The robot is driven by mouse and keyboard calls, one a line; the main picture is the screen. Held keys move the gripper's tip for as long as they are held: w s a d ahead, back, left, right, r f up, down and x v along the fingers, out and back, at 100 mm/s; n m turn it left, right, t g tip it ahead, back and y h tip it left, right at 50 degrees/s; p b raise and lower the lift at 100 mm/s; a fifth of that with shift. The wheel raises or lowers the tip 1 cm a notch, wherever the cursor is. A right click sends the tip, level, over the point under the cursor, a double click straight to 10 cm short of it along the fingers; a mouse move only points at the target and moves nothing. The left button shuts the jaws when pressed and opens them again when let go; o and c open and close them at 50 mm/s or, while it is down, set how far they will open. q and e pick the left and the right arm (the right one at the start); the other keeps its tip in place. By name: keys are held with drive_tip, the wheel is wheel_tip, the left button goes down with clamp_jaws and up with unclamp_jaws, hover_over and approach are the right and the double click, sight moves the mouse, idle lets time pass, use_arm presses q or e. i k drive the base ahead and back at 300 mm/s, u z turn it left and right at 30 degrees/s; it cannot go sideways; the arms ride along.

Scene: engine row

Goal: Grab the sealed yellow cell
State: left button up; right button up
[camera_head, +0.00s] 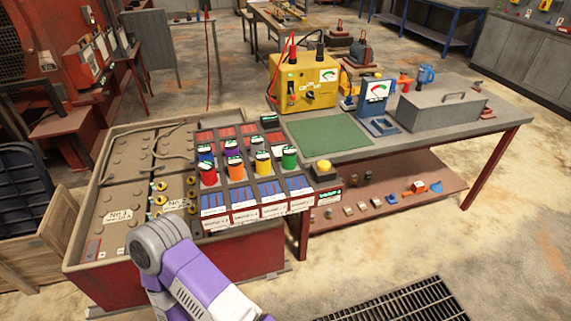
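The yellow cell (263,164) stands upright in the front part of the rack, between the orange cell (235,168) and the green cell (289,158). Its top is dark with a pale green mark; I cannot tell from here whether it is sealed. A purple and grey link of one of my arms shows at the bottom left, in front of the rack. Neither gripper is in view.
A large battery case (120,255) stands left of the rack. On the bench to the right are a yellow charger box (303,82), a green mat (330,134), a meter (375,98) and a grey box (440,111). Small parts lie on the lower shelf (450,187).

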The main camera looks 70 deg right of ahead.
sight(262, 157)
drive_tip(key=z, duration=1.85)
